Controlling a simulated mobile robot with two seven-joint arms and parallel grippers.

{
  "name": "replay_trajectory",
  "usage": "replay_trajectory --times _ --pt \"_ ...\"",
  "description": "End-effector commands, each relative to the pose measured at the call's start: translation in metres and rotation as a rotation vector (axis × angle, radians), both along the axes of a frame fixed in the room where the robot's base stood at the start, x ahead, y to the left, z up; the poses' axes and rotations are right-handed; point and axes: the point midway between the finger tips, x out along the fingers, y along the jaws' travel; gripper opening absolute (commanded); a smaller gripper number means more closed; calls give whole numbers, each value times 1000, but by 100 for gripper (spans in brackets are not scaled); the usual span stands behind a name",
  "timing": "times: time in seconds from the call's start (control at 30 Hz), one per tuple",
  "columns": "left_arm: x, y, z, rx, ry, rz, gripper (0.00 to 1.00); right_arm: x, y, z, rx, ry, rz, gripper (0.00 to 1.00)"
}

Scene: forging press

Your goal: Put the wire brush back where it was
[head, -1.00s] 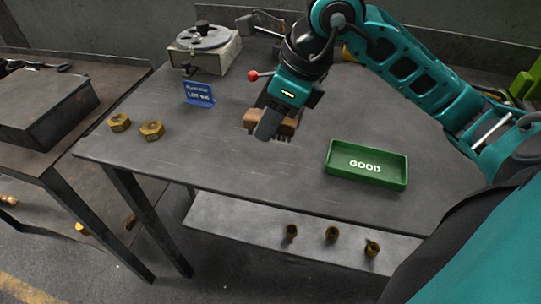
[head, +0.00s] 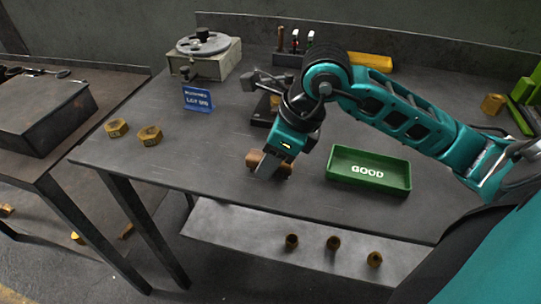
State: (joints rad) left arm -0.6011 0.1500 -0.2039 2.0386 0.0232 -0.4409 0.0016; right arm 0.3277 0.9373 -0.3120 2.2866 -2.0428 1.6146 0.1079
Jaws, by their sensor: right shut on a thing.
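The wire brush (head: 286,170) shows as a brown block in the head view, near the front middle of the table. My right gripper (head: 267,171) is shut on it from above and covers its middle. The bristles cannot be made out, and I cannot tell whether the brush touches the tabletop. My left gripper is not in view.
A green tray marked GOOD (head: 368,188) lies to the right on the table (head: 190,142). A small dark stand (head: 262,108) is behind my gripper. A blue lot sign (head: 197,99), two brass nuts (head: 150,135) and a round-topped gauge (head: 203,58) are left. Bare tabletop lies front left.

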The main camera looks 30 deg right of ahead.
Motion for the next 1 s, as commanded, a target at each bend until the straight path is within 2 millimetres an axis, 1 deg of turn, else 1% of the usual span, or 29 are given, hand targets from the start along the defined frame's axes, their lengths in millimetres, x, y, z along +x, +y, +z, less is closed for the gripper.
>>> replay_trajectory --times 0.03,0.27,0.5,0.63,0.77,1.0 --pt "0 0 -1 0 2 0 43 0 0 -1 0 0 0 41" --pt "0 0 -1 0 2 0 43 0 0 0 0 0 0 63" --pt "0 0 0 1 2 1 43 0 0 0 1 1 0 64" --pt "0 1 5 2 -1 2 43 0 0 7 1 -1 0 64" --pt "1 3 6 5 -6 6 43 -6 -7 27 -2 -4 -1 64" --pt "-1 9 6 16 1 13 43 -22 -21 77 -4 -4 -2 64"
